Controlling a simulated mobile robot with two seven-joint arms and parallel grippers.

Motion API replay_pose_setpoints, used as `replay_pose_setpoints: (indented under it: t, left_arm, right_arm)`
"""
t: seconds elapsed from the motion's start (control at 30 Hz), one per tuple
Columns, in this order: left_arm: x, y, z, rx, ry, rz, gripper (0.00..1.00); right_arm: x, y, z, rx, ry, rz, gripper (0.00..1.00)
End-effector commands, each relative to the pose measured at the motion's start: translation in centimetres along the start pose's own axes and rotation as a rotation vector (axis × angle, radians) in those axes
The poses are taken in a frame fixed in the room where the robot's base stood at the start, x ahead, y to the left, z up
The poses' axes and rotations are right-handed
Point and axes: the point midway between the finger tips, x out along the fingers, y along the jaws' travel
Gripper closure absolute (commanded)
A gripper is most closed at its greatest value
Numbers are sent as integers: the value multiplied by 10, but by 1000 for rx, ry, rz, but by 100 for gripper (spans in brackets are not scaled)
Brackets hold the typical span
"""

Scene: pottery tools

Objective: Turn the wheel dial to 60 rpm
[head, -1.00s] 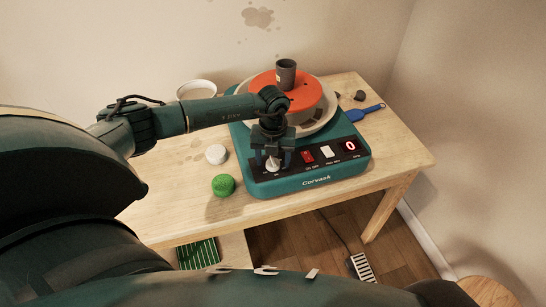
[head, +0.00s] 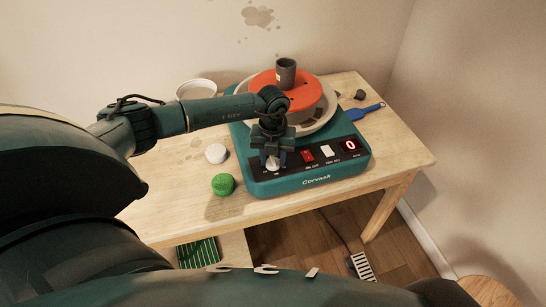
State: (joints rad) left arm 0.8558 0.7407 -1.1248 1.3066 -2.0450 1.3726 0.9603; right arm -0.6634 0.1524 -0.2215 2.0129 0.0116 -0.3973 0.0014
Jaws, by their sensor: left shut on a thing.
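The teal pottery wheel (head: 262,186) stands on the wooden table. Its white dial (head: 272,164) is at the left of the black front panel, and the dial's markings are too small or covered to read. My left gripper (head: 272,160) points down at the panel and is shut on the dial. The red-lit display (head: 349,145) at the panel's right end reads 0. A red switch (head: 307,155) and a white switch (head: 327,151) sit between the dial and the display. My right gripper is not in view.
An orange disc (head: 298,95) with a grey cup (head: 286,72) sits on the wheel head. A green round thing (head: 223,185), a white round thing (head: 216,153) and a white bowl (head: 196,88) are left of the wheel. A blue-handled tool (head: 362,113) lies right. A pedal (head: 361,267) is on the floor.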

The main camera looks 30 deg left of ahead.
Motion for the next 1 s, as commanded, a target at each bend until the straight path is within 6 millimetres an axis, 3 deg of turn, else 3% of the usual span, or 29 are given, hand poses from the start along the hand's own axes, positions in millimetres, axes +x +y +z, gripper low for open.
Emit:
replay_pose_setpoints:
  t: [0.37, 1.0]
  left_arm:
    - [2, 0, 1, 169, -2, 0, 85]
    - [1, 0, 1, 744, -3, 1, 85]
  right_arm:
    - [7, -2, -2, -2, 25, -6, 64]
    - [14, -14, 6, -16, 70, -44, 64]
